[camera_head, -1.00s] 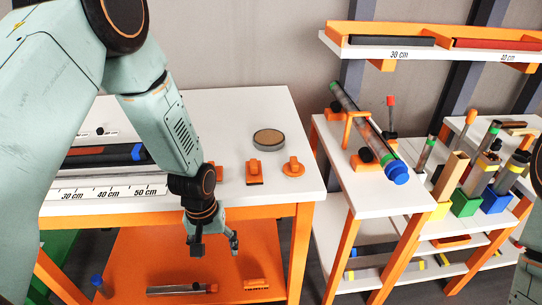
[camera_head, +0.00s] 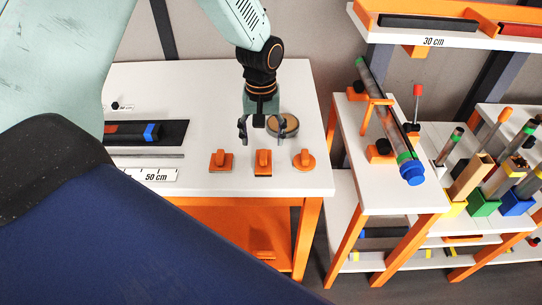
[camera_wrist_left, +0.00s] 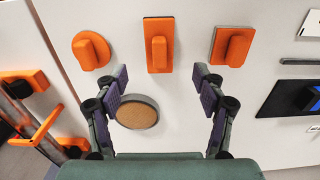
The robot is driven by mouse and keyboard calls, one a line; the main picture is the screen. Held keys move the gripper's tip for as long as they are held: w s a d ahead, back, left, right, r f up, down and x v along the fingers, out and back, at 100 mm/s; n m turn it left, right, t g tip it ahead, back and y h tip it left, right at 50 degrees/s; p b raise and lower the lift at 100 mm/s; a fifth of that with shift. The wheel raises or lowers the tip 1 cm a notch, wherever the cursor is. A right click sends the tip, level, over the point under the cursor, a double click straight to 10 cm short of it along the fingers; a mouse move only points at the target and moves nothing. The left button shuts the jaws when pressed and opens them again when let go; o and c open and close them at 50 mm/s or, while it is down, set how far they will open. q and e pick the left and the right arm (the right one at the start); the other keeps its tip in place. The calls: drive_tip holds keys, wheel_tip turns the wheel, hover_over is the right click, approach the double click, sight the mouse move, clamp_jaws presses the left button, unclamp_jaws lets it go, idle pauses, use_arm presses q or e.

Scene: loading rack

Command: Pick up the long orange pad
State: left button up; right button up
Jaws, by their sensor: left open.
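Three orange pads with raised grips lie in a row near the front edge of the white table. The long orange pad (camera_head: 263,163) is the middle one, a narrow upright rectangle; it also shows in the left wrist view (camera_wrist_left: 158,50). A squarer pad (camera_head: 221,161) lies to its left and a round pad (camera_head: 304,160) to its right in the head view. My left gripper (camera_head: 262,131) is open and empty, above the table and just behind the long pad. In the left wrist view its spread fingers (camera_wrist_left: 160,80) point toward that pad without touching it.
A round tan-topped disc (camera_head: 283,125) lies behind the pads, close to a left finger. A black tray (camera_head: 176,132) with a dark tube and a ruler strip (camera_head: 150,175) lie left. A side rack (camera_head: 400,201) with tubes and coloured holders stands right.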

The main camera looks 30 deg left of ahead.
sight(263, 154)
use_arm(q)
drive_tip(key=shift+s+f, duration=0.5)
drive_tip(key=shift+f, duration=0.35)
drive_tip(key=f, duration=0.2)
drive_tip(key=w+f, duration=0.1)
drive_tip(key=f, duration=0.2)
drive_tip(key=shift+a, duration=0.1)
drive_tip(key=shift+d+f, duration=0.15)
drive_tip(key=shift+d, duration=0.15)
drive_tip(key=shift+s+a, duration=0.15)
drive_tip(key=shift+a, duration=0.1)
drive_tip(key=shift+c, duration=0.8)
drive_tip(key=shift+w, duration=0.2)
drive_tip(key=c, duration=0.3)
drive_tip(key=shift+d, duration=0.2)
drive_tip(key=c, duration=0.3)
drive_tip(key=shift+s, duration=0.15)
drive_tip(key=c, duration=0.3)
drive_tip(key=shift+a, duration=0.15)
drive_tip(key=shift+c, duration=1)
